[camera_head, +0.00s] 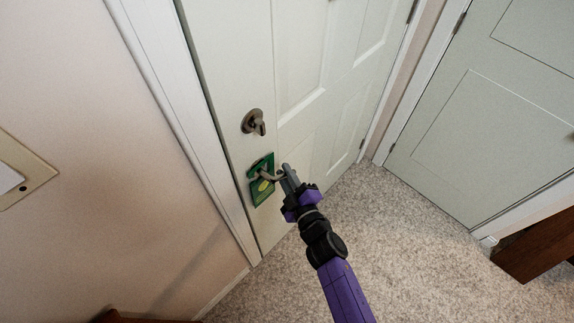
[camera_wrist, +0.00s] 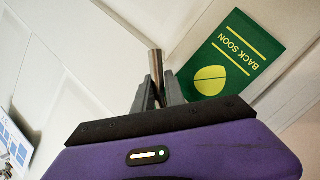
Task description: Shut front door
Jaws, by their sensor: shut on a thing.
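The white panelled front door (camera_head: 232,75) fills the middle of the head view. It sits at or very close to its frame, with a thin dark line along its left edge; I cannot tell if it is latched. A metal lever handle (camera_head: 267,176) is on the door, and its end shows in the wrist view (camera_wrist: 156,62). My gripper (camera_head: 286,172) is shut on the handle's end. In the wrist view the gripper fingers (camera_wrist: 158,92) close around it. A green "BACK SOON" sign (camera_head: 261,190) hangs at the handle; it also shows in the wrist view (camera_wrist: 237,55).
A deadbolt knob (camera_head: 254,122) is above the handle. A second, pale door (camera_head: 485,110) stands at the right. A pinkish wall with a framed picture (camera_head: 25,172) is at the left. Carpet (camera_head: 400,250) is clear at the lower right, with brown wooden furniture (camera_head: 535,245) at the edge.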

